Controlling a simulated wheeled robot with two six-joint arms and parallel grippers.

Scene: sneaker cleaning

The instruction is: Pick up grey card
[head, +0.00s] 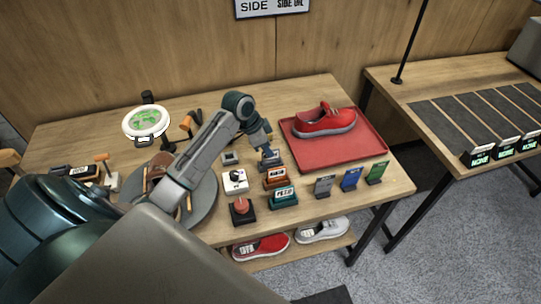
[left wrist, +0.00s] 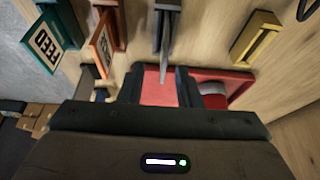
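In the left wrist view the left gripper (left wrist: 160,88) is open. The grey card (left wrist: 165,45) shows there nearly edge-on, its tip toward the gap between the fingers. I cannot tell whether they touch. Another grey card (head: 324,186) stands at the table's front edge. My right gripper is not in view.
An orange card (head: 277,178) and a teal card (head: 284,197) stand in front of the grey one. A red sneaker (head: 324,120) sits on the red tray (head: 345,155).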

